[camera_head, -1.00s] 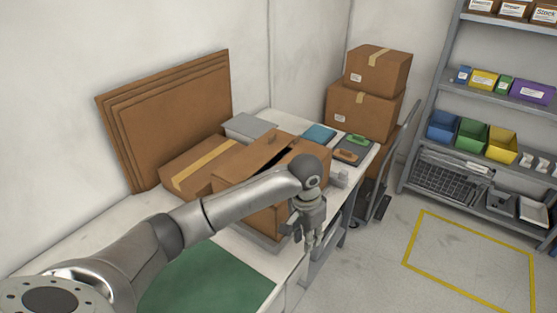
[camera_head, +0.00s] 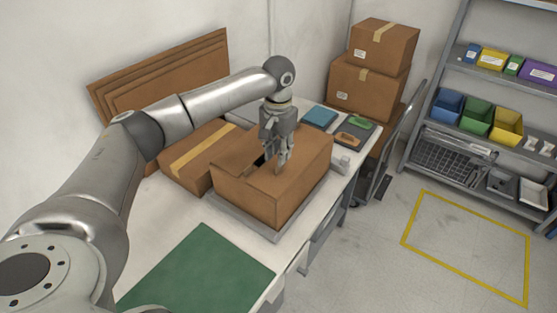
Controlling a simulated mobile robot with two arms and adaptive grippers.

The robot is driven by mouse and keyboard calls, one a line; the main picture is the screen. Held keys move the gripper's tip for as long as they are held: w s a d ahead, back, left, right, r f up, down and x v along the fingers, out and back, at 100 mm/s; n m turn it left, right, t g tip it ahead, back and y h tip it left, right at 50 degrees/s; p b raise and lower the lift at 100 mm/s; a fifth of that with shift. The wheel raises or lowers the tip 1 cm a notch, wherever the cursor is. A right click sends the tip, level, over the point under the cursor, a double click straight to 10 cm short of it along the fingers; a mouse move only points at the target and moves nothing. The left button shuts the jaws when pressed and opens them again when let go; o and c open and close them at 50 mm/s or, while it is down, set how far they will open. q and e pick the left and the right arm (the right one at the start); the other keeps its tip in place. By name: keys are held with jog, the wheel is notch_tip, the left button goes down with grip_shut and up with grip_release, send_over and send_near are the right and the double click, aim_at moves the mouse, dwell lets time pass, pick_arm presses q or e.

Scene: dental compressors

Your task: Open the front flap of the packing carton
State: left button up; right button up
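The packing carton (camera_head: 265,201) is a brown box on a grey plate (camera_head: 227,210) on the white bench. Its top shows brown flap panels with a narrow dark gap between them. My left gripper (camera_head: 276,167) points down over the middle of the carton's top, by the gap. Its fingers look apart, with nothing seen between them. It hides part of the flaps, and I cannot tell whether the fingertips touch a flap. My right gripper is not in view.
A taped flat carton (camera_head: 196,157) lies left of the packing carton, with cardboard sheets (camera_head: 165,72) against the wall behind. A green mat (camera_head: 205,268) lies in front. A blue item (camera_head: 320,117) and a tray (camera_head: 349,141) are behind right. Stacked boxes (camera_head: 368,86) stand beyond.

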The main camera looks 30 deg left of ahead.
pick_arm(q)
jog(key=shift+f+p, duration=0.35)
jog(key=shift+f, duration=2)
grip_shut()
jog(key=shift+w, duration=0.1)
